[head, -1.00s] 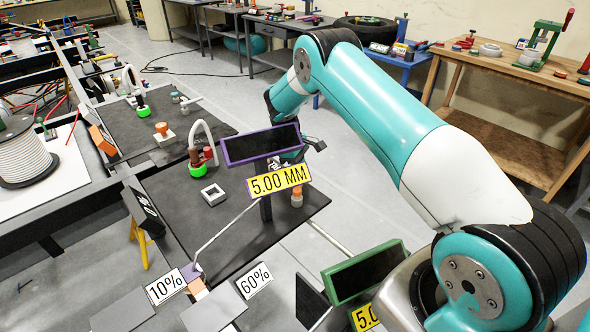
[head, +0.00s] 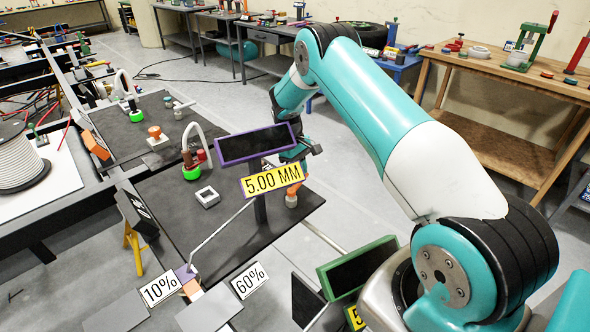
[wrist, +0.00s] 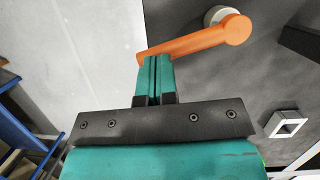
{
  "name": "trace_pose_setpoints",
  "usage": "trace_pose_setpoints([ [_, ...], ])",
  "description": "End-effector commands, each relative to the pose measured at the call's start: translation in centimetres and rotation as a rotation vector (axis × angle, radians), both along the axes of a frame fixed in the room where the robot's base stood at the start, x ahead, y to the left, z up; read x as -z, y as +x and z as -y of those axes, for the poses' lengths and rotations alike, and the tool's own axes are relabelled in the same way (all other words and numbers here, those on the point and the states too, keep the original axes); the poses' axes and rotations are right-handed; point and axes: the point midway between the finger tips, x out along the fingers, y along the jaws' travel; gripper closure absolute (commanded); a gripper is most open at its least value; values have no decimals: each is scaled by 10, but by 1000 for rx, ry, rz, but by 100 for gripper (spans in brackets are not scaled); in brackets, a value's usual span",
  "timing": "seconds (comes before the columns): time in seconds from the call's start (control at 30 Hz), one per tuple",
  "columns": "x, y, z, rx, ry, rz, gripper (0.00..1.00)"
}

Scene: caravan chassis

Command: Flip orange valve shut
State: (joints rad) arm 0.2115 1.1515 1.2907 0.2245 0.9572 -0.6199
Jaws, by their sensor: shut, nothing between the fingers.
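The orange valve's lever (wrist: 195,42) lies across the top of the wrist view, from its round hub over a pale body (wrist: 217,14) at the right to its free end at the left. My gripper (wrist: 156,58) is shut and empty, its teal fingertips at the lever's lower edge near the free end. I cannot tell whether they touch it. In the head view, the orange valve (head: 291,200) shows at the dark table's right edge. A purple-framed display hides part of my gripper and the space around it.
The purple-framed display (head: 255,144) stands just in front, with a 5.00 MM sign (head: 273,180). A white square frame (head: 207,197) lies on the dark table (head: 165,215). Another orange-topped fitting (head: 154,133) stands farther back. A green-framed display (head: 357,269) is near my arm.

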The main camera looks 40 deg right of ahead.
Motion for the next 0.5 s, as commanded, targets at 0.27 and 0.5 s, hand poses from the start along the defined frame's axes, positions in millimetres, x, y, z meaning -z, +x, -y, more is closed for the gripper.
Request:
trace_pose_setpoints([
  [0.27,1,-5,8,9,0,-2,100],
  [0.5,1,-8,12,10,0,-1,100],
])
